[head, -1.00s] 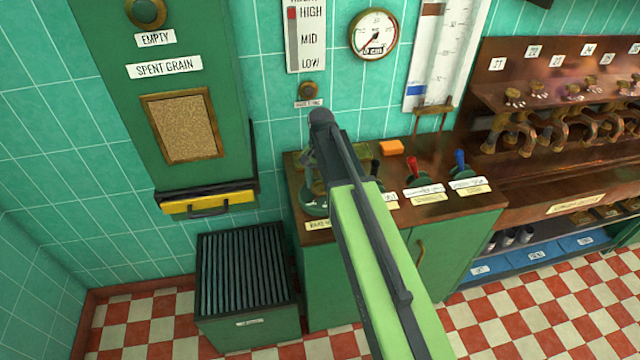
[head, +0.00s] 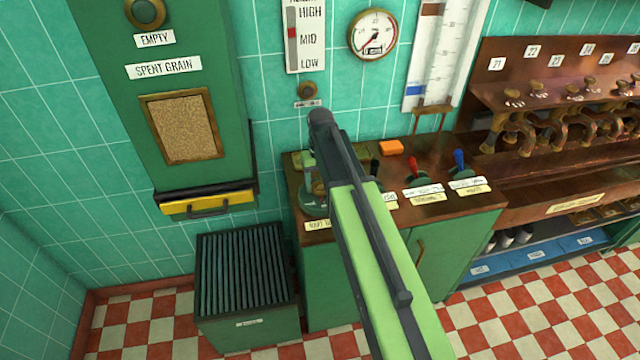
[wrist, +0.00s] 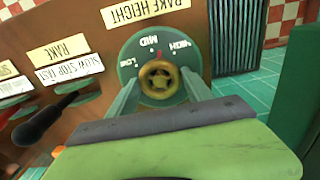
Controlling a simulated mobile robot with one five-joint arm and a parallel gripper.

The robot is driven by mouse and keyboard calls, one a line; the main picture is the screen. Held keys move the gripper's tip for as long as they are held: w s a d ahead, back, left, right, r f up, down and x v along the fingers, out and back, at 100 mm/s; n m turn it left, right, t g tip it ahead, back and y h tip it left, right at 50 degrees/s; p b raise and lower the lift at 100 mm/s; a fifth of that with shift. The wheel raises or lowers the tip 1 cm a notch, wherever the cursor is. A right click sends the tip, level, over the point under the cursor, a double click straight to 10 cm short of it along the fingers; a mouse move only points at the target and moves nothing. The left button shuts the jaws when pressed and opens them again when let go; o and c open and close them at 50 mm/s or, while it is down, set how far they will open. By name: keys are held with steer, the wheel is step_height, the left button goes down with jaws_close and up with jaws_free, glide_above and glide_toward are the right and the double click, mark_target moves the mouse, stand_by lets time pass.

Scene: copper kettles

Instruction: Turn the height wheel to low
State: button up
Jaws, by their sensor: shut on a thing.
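The height wheel (wrist: 158,80) is a small brass handwheel on a round green plate (wrist: 132,50) marked LOW, MID and HIGH, under a RAKE HEIGHT label (wrist: 122,12). A small red mark shows above the wheel, between MID and HIGH. My gripper (wrist: 160,90) is shut on the wheel, one green finger on each side.
A RAKE lever with a black handle (wrist: 45,120) stands beside the wheel. Red (head: 413,166) and blue (head: 460,160) levers and an orange block (head: 391,147) are on the counter. A ribbed bin (head: 243,275) stands at left. A round gauge (head: 373,35) hangs on the wall.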

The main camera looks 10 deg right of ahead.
mark_target(321, 186)
steer(key=n, duration=1.3)
stand_by(0.5)
steer(key=o, duration=1.4)
step_height(321, 186, up, 18)
steer(key=p, duration=1.7)
steer(key=shift+f, duration=0.25)
